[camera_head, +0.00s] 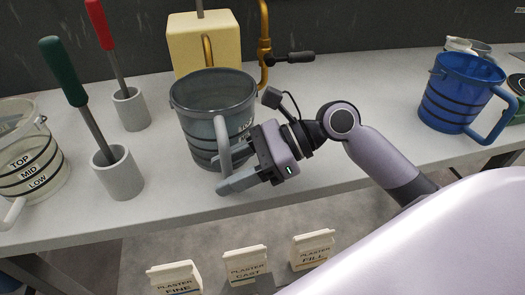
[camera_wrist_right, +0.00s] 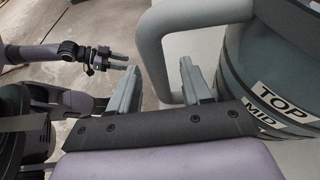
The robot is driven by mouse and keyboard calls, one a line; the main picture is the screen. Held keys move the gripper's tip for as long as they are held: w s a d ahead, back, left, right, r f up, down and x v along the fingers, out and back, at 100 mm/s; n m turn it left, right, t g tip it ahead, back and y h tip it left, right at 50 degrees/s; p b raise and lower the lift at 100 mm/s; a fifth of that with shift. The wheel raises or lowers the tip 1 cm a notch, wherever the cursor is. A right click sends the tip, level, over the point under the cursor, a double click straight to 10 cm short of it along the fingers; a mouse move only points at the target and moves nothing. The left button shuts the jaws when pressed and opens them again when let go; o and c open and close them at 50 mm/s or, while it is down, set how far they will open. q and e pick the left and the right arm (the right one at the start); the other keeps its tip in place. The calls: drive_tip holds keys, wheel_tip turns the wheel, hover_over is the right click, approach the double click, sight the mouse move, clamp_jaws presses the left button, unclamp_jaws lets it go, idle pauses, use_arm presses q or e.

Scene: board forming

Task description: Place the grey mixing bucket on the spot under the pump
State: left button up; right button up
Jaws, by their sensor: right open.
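The grey mixing bucket (camera_head: 190,110) stands upright on the light table, in front of the yellow block-shaped unit (camera_head: 185,42) with a brass pipe. I take this unit to be the pump; the spot under it is hidden or not distinguishable. My right gripper (camera_head: 235,165) is open at the bucket's handle (camera_head: 223,140). In the right wrist view, the handle (camera_wrist_right: 152,45) passes between the two fingers of the right gripper (camera_wrist_right: 157,90), with gaps visible. The bucket's side (camera_wrist_right: 250,75) is just right of the fingers. My left gripper (camera_wrist_right: 122,61) shows small in that view, its fingers apart and empty.
A brass tap (camera_head: 264,45) with a black lever rises behind the bucket. Grey holders (camera_head: 118,178) (camera_head: 130,112) with green- and red-handled tools stand left. A clear bucket (camera_head: 40,165) is far left, a blue bucket (camera_head: 450,95) right. Plaster bags (camera_head: 245,267) sit below the table.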

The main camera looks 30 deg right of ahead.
use_arm(q)
drive_tip(key=shift+r, duration=0.1)
use_arm(e)
drive_tip(key=v, duration=0.9)
drive_tip(key=shift+s+d, duration=0.2)
drive_tip(key=shift+d, duration=0.15)
use_arm(q)
drive_tip(key=shift+s, duration=0.1)
